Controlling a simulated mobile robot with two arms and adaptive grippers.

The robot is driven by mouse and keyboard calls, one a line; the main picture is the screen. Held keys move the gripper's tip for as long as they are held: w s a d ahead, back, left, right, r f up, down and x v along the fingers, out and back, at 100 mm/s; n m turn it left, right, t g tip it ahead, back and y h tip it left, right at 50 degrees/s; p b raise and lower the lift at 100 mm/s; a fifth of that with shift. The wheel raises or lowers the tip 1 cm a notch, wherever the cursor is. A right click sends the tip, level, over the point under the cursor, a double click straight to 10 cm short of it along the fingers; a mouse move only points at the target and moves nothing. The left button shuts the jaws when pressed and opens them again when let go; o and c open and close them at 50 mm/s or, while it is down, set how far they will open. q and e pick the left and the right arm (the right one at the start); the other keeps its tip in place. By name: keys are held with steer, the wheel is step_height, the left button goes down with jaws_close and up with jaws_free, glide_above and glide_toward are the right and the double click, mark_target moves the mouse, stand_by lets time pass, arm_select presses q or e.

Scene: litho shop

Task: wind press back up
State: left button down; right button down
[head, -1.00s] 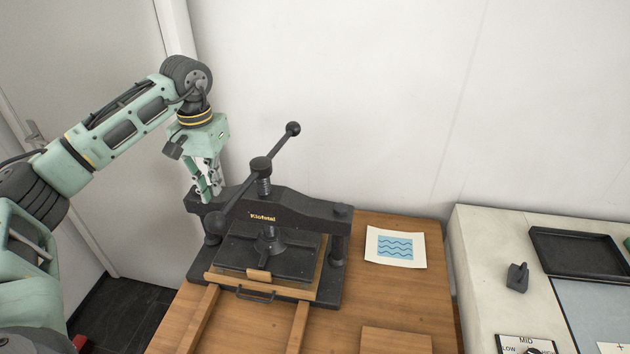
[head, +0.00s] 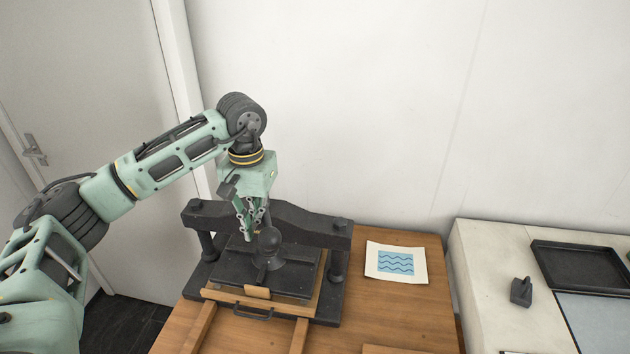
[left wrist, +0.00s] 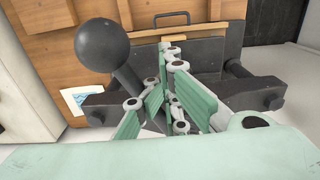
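The black press (head: 335,232) stands on the wooden table with its crossbeam level; its flat plate (head: 230,275) lies low over the wood-edged bed. The handle's ball knob (head: 271,241) points toward me in front of the beam; my gripper and wrist hide most of the bar and screw. In the left wrist view the ball knob (left wrist: 102,45) and part of its bar show beside the fingers. My left gripper (head: 250,232) points down at the bar, just left of the knob. Whether its fingers clasp the bar or only rest against it is unclear. My right gripper is out of view.
A print with blue waves (head: 396,262) lies on the table right of the press. A pale counter (head: 485,265) with a black tray (head: 580,248) and a small dark tool (head: 521,291) stands farther right. A white wall is close behind the press.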

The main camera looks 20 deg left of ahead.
arm_select(q)
steer(key=w+d, duration=0.3)
steer(key=w, duration=0.5)
steer(key=w+d, duration=0.3)
steer(key=w, duration=0.5)
steer(key=shift+d+r+p, duration=0.3)
steer(key=shift+d+p, duration=0.1)
steer(key=shift+p, duration=0.05)
steer(key=shift+s, duration=0.1)
step_height(320, 180, up, 9)
steer(key=s+p, duration=0.2)
steer(key=p, duration=0.4)
steer(key=shift+s+d, duration=0.3)
